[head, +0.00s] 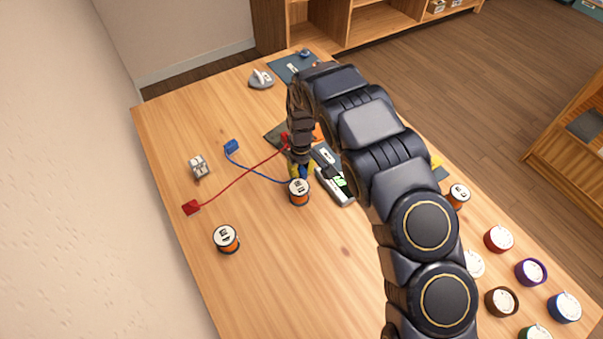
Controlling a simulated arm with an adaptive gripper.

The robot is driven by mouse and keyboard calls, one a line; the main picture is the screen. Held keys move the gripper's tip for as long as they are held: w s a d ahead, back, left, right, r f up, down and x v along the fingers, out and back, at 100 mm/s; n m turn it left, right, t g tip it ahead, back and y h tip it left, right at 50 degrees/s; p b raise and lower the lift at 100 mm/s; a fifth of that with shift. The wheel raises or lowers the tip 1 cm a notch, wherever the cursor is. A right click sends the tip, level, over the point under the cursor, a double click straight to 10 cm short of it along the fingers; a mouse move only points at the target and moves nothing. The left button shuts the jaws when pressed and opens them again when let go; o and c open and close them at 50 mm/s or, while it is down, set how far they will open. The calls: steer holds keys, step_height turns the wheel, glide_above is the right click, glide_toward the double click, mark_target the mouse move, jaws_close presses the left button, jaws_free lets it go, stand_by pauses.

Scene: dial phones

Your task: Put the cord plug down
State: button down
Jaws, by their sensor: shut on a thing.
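My gripper (301,172) is low over the middle of the table, just behind an orange-sided spool, and points down. It is shut on a small blue cord plug (303,173), mostly hidden by the fingers. The blue cord (258,175) runs from there to a blue block-shaped end (231,146) on the table at the left. I cannot tell whether the held plug touches anything. A red cord (240,176) runs from a red block end (192,207) to a red end (285,138) beside my wrist.
A grey device with a green display (340,187) lies just right of my gripper. An orange-sided spool (299,192) stands close in front; another spool (227,239) stands front left. A small pale block (199,167) is at left. Several coloured round containers crowd the right. The front middle of the table (290,280) is clear.

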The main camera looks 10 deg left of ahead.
steer(key=shift+f, duration=0.65)
steer(key=shift+f, duration=0.1)
steer(key=c, duration=1.2)
jaws_free()
steer(key=shift+o, duration=0.2)
